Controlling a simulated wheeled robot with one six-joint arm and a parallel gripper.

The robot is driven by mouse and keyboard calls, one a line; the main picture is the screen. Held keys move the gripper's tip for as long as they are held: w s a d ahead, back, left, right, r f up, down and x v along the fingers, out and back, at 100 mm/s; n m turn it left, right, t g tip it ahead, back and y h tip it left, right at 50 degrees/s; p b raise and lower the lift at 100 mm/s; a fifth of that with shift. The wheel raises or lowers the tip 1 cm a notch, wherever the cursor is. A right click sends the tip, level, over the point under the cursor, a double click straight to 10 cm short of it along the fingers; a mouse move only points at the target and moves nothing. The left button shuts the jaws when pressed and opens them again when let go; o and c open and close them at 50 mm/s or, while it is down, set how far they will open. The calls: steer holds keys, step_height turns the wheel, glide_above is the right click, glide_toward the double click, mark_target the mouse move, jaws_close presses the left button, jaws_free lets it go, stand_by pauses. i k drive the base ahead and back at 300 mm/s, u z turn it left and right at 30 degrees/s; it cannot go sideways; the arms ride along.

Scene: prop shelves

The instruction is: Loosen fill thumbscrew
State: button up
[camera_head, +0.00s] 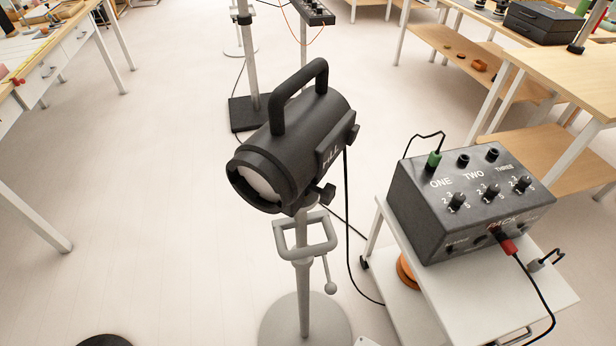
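A black stage lamp labelled FILL (300,140) sits on a grey stand (303,270) in the middle of the head view, its lens facing lower left and a loop handle on top. A small dark thumbscrew (322,194) sticks out low on the lamp's right side, above the stand's yoke. Another dark knob (353,132) shows on the lamp's rear right side. I cannot tell how tight either one is. My gripper is not in view.
A black dimmer box marked PACK (468,200) stands on a white cart (440,290) at right, with green and red plugs. A black cable hangs behind the lamp. Tables stand at left and upper right. The floor (150,200) at left is clear.

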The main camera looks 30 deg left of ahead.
mark_target(327, 194)
steer(key=k, duration=0.55)
steer(key=z, duration=1)
steer(key=i, duration=0.8)
steer(key=u, duration=2.8)
steer(key=i, duration=0.5)
